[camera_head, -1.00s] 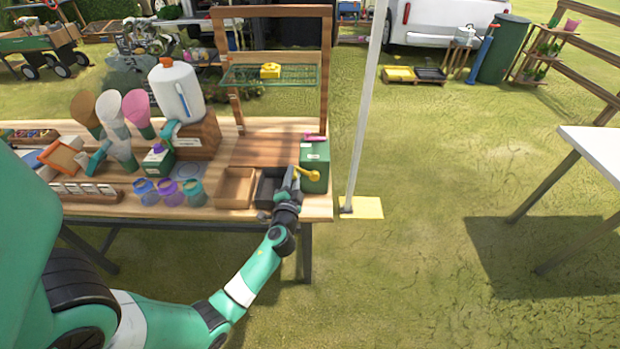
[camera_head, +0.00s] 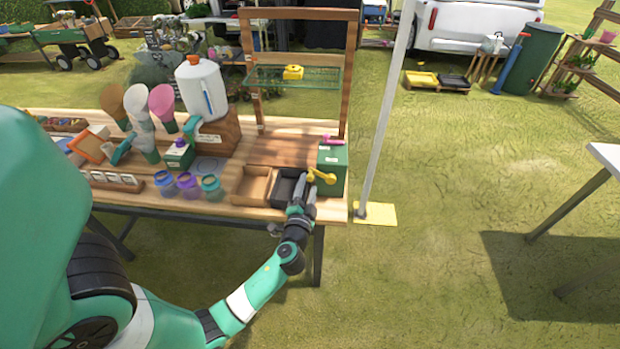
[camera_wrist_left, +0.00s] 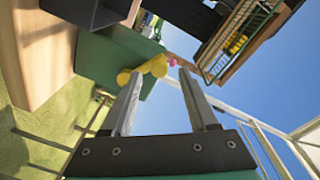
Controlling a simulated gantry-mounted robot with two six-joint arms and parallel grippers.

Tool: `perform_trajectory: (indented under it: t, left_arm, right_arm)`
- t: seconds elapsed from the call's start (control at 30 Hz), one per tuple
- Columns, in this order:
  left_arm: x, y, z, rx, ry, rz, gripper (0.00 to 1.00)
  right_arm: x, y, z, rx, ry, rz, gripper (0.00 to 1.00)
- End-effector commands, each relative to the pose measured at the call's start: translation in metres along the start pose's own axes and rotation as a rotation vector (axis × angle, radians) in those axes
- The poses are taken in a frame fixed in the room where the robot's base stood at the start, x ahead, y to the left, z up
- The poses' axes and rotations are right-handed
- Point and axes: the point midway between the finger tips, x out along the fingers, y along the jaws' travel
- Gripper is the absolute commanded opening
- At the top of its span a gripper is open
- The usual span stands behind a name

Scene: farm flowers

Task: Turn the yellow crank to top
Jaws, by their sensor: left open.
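The yellow crank (camera_head: 322,177) sits on the front of a green box (camera_head: 335,158) at the right end of the wooden table. Its arm lies roughly sideways in the head view, slightly tilted. My left gripper (camera_head: 305,184) is open and empty, just left of the crank and beside the black tray. In the left wrist view, the crank (camera_wrist_left: 156,66) shows near the fingertips of my left gripper (camera_wrist_left: 160,78), closer to the left finger, which partly overlaps it. Whether a finger touches it I cannot tell. My right gripper is not in view.
A black tray (camera_head: 274,192) and a brown wooden tray (camera_head: 239,190) sit left of the box. Several jars and a white jug (camera_head: 193,88) stand farther left. A pale pole (camera_head: 379,130) rises right of the table. Open grass lies right of it.

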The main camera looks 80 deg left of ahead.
Motion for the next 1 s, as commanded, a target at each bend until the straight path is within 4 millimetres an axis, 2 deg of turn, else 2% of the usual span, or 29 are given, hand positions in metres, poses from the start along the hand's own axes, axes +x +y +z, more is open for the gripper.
perform_trajectory:
  t: [0.1, 0.2, 0.33, 1.0]
  left_arm:
    - [-0.031, 0.001, -0.001, 0.002, 0.004, 0.005, 0.59]
    - [-0.052, 0.001, -0.001, 0.001, 0.005, 0.004, 0.59]
    - [-0.069, 0.001, 0.0, 0.001, 0.003, 0.002, 0.59]
    - [-0.074, 0.001, -0.002, 0.0, 0.005, 0.002, 0.59]
  right_arm:
    - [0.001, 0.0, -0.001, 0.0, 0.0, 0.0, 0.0]
    - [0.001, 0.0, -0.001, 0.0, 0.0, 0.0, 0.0]
    - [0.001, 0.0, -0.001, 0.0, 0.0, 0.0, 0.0]
    - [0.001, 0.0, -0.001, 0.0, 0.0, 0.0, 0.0]
